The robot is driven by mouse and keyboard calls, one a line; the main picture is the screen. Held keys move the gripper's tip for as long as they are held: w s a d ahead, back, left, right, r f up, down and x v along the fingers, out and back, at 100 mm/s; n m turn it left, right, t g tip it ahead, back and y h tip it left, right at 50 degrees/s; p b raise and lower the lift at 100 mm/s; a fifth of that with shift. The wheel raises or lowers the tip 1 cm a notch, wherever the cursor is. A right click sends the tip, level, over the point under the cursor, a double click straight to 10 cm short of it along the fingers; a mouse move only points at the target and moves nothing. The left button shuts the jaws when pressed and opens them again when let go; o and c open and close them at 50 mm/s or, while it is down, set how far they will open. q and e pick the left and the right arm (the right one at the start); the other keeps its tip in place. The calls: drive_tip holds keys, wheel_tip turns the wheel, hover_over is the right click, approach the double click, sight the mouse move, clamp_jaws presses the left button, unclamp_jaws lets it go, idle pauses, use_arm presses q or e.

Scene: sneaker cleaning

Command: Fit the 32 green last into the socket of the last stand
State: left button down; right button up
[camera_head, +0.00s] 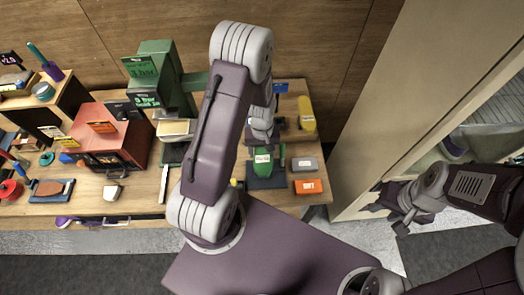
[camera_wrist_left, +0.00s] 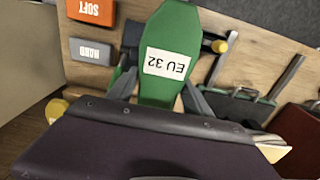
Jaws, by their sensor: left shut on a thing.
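The green last (camera_wrist_left: 160,90) fills the middle of the left wrist view, with a white "EU 32" label facing the camera. My left gripper (camera_wrist_left: 160,98) is shut on it, a finger on each side. In the head view the green last (camera_head: 262,163) shows just below my left gripper (camera_head: 262,143), partly hidden by my arm. It is over a dark base (camera_head: 267,183), apparently the last stand, with a green part beside it. The socket is hidden, so I cannot tell whether the last touches it. My right gripper (camera_head: 388,213) hangs at the right, empty, its fingers apparently apart.
An orange SOFT block (camera_head: 308,186) and a grey HARD block (camera_head: 305,164) lie right of the stand. A yellow container (camera_head: 306,113) stands behind them. A red box (camera_head: 108,138) and a green machine (camera_head: 160,75) stand to the left. The floor in front is clear.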

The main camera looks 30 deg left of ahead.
use_arm(q)
drive_tip(key=shift+f+b, duration=1.85)
drive_tip(key=shift+f, duration=0.45)
drive_tip(key=shift+c, duration=1.6)
unclamp_jaws()
drive_tip(key=shift+r, duration=0.1)
wheel_tip(320, 180, up, 9)
drive_tip(key=shift+s+f+b, duration=0.1)
drive_tip(key=shift+b, duration=0.65)
